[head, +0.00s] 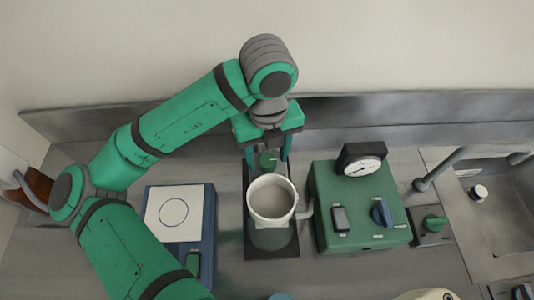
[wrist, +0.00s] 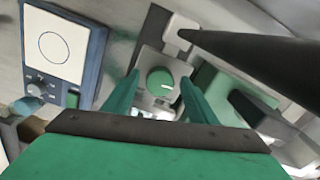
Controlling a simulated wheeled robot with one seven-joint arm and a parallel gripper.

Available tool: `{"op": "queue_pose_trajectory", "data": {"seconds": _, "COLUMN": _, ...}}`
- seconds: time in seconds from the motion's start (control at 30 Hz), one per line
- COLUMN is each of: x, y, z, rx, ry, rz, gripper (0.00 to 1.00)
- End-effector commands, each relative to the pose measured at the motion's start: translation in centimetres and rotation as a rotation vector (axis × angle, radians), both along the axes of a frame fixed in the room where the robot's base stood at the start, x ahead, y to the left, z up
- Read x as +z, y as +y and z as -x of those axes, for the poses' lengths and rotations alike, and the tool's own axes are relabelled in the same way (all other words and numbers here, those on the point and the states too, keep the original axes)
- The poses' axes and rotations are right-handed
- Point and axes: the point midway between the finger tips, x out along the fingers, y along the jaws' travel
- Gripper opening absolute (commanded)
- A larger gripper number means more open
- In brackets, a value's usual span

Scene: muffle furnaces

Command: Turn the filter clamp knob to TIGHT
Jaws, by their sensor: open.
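The clamp knob (wrist: 160,80) is round and green with a short white mark toward its right side, on a grey plate. It also shows in the head view (head: 268,160), behind the white filter cup (head: 272,218). My gripper (head: 268,152) is open above the knob, reaching down from the back. In the wrist view my gripper (wrist: 159,76) has one finger left and one finger right of the knob, with gaps visible on both sides. Small markings near the plate are too small to read. I cannot tell the fingertips' height against the knob.
A blue device with a white plate (head: 175,212) stands left of the filter stand. A green box (head: 335,190) with a gauge (head: 362,160) and blue knob (head: 382,213) stands close on the right. Another green knob (head: 435,223) and a sink (head: 500,205) are farther right.

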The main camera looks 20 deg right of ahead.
Motion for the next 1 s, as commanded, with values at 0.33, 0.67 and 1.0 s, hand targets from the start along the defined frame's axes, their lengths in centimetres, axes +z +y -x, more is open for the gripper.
{"op": "queue_pose_trajectory", "data": {"seconds": 0.33, "x": 4.2, "y": 0.2, "z": -0.2, "rx": 0.004, "ry": -0.004, "rz": -0.001, "gripper": 0.53}}
{"op": "queue_pose_trajectory", "data": {"seconds": 0.67, "x": 9.5, "y": 0.2, "z": -0.3, "rx": 0.005, "ry": -0.002, "rz": -0.001, "gripper": 0.53}}
{"op": "queue_pose_trajectory", "data": {"seconds": 1.0, "x": 10.8, "y": 0.1, "z": -0.2, "rx": 0.003, "ry": 0.000, "rz": 0.000, "gripper": 0.53}}
